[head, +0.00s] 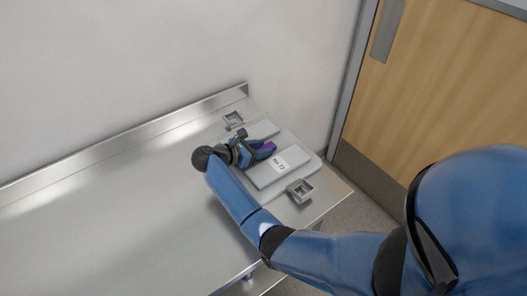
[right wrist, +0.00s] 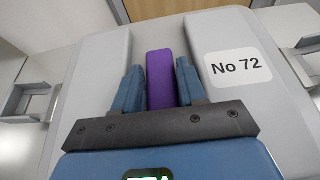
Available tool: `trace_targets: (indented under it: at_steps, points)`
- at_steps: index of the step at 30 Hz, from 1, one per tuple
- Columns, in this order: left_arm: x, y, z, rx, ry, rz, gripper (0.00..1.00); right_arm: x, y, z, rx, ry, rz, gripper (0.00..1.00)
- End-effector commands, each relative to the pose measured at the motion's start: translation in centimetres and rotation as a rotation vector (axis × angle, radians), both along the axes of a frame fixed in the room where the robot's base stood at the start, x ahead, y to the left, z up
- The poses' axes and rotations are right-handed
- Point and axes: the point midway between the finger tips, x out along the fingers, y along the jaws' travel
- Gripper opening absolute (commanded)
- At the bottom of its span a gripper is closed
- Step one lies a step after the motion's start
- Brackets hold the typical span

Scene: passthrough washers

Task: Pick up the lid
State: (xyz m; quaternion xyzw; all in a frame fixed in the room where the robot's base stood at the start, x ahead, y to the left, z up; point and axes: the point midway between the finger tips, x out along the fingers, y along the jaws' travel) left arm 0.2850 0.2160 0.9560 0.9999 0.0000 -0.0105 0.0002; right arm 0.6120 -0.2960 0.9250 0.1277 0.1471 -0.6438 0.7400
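The lid is a flat light-grey panel with raised blocks, a white "No 72" label (head: 281,165) and a purple handle (head: 267,147). It lies at the right end of the metal table. My right gripper (head: 262,150) is over the lid, with its fingers at the handle. In the right wrist view the blue fingers (right wrist: 160,85) flank the purple handle (right wrist: 160,75) closely on both sides, with no clear gap. The grey lid (right wrist: 225,30) fills much of that view. My left gripper is not in view.
Square grey open-centred blocks stand near the lid, one behind it (head: 233,119) and one in front (head: 300,190). The metal table (head: 130,210) is bare to the left. A raised strip and wall run behind it. A wooden door (head: 450,80) stands at the right.

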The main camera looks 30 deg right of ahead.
Motion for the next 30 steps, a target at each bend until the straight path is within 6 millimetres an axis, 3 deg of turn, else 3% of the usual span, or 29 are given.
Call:
trace_targets:
  at_steps: [1, 6, 20, 26, 30]
  points:
    - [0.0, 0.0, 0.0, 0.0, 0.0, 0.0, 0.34, 0.0, 0.0, 0.0, 0.0, 0.0, 0.0, 0.21]
    - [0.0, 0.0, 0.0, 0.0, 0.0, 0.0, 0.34, 0.0, 0.0, 0.0, 0.0, 0.0, 0.0, 0.0]
    - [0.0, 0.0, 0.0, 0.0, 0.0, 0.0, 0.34, 0.1, 0.0, 0.5, -0.001, -0.005, 0.0, 0.0]
    - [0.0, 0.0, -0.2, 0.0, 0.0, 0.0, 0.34, 0.1, 0.0, 2.3, -0.001, -0.009, 0.0, 0.0]
    - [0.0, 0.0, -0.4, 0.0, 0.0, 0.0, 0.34, 0.1, 0.0, 4.7, 0.001, -0.011, 0.0, 0.0]
